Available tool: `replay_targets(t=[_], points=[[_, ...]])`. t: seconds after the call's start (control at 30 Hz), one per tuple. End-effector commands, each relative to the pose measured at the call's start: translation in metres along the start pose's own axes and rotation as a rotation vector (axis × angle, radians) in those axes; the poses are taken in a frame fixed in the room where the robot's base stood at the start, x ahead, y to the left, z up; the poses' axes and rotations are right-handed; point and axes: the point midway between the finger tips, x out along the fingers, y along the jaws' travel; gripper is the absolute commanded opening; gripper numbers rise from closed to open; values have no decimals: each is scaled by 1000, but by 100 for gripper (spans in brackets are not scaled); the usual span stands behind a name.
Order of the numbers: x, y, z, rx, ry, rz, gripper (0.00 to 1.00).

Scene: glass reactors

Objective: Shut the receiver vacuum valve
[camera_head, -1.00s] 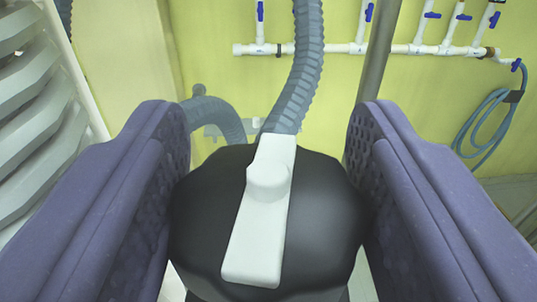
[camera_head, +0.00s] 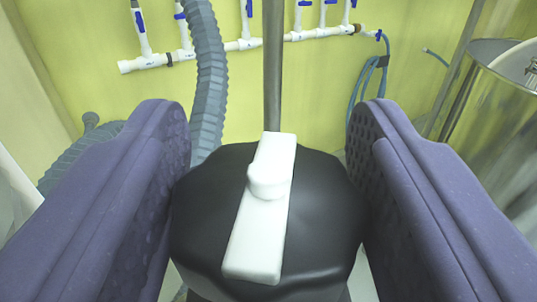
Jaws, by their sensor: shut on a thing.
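The valve's black lobed knob (camera_head: 320,225) sits between the two purple finger pads of my gripper (camera_head: 270,190) in the camera view. A white bar-shaped pointer (camera_head: 257,225) with a small round boss lies across the knob's top, running from lower left to upper right. The pads press against the knob's left and right sides, so my gripper is shut on it. The valve body below the knob is hidden.
A grey corrugated hose (camera_head: 208,90) rises behind the knob on the left. A metal post (camera_head: 273,75) stands behind it. White piping (camera_head: 240,45) with blue valves runs along the yellow-green wall. A blue hose (camera_head: 355,100) hangs there. A shiny cylindrical vessel (camera_head: 500,110) stands at right.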

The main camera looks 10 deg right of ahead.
Motion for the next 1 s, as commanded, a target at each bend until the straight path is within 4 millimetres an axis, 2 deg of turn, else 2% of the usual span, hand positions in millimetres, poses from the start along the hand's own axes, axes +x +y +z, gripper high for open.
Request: replay_targets(t=[0.27, 0.3, 0.37, 1.0], points=[[0, 0, 1, 1, -1, -1, 27], [0, 0, 1, 1, -1, -1, 66], [0, 0, 1, 1, -1, -1, 78], [0, 0, 0, 0, -1, -9, 78]])
